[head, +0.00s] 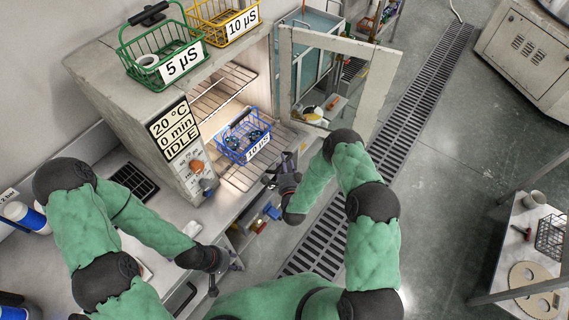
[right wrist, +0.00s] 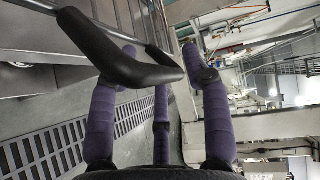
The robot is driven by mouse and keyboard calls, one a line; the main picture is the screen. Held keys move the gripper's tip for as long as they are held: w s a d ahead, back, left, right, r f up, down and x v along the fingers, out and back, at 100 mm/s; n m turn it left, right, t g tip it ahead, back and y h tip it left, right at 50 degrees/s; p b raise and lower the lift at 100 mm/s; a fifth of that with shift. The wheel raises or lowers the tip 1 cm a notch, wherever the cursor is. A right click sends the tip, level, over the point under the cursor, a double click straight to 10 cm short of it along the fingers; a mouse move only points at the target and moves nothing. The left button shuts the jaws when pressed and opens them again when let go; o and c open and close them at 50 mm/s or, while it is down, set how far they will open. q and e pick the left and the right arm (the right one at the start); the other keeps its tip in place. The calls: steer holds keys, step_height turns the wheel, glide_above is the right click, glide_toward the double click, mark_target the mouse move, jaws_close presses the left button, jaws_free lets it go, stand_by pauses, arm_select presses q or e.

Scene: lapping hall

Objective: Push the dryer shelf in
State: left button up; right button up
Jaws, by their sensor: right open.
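The dryer (head: 118,92) stands open at the left, its glazed door (head: 365,58) swung out to the right. Its lower wire shelf (head: 238,178) slopes across the opening and looks partly drawn out; how far is unclear. A blue wire basket (head: 232,150) marked 10 µS stands on that shelf. My right gripper (head: 284,172) is open, just in front of the shelf's right front part; contact is unclear. In the right wrist view, a black handle (right wrist: 120,52) on wire crosses in front of the open purple fingers (right wrist: 160,95). My left gripper (head: 226,277) is open and empty, low near the bench's front edge.
An upper wire shelf (head: 222,92) sits inside the dryer. Green (head: 150,62) and yellow (head: 220,18) baskets stand on top. The control panel (head: 178,140) reads 20 °C, 0 min, IDLE. A side table (head: 520,225) is at the right. The floor beyond the door is clear.

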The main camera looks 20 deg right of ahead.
mark_target(239, 138)
steer(key=shift+w, duration=0.2)
jaws_close()
steer(key=w+a+b, duration=0.4)
steer(key=w, duration=0.2)
steer(key=w+a+b, duration=0.5)
steer(key=w, duration=0.1)
steer(key=w+a+b, duration=0.5)
steer(key=w, duration=0.1)
steer(key=shift+a+f, duration=0.1)
steer(key=shift+w+a+b, duration=0.3)
steer(key=shift+w, duration=0.2)
steer(key=shift+r, duration=0.25)
steer(key=shift+w, duration=0.1)
